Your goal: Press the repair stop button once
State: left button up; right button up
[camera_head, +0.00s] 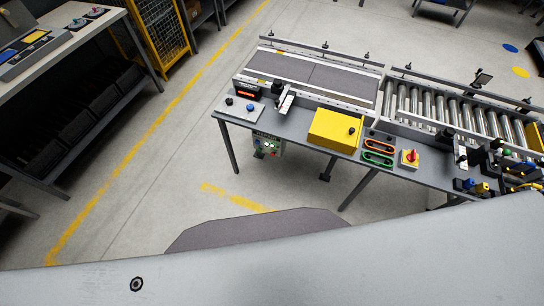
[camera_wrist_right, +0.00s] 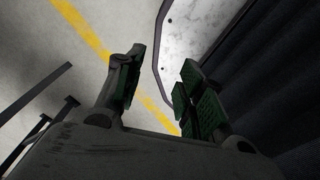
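No control in view carries a readable "repair stop" label, so I cannot tell which one it is. A control box with small lit buttons (camera_head: 267,145) hangs under the bench. My right gripper (camera_wrist_right: 160,92) is open and empty in the right wrist view, with floor and a light panel beyond its fingers. It touches none of these controls. My left gripper is not in view.
Another table (camera_head: 75,40) stands at left. Floor between them is clear, with yellow lines (camera_head: 155,128).

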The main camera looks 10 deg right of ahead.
grip_shut()
dwell(1.2)
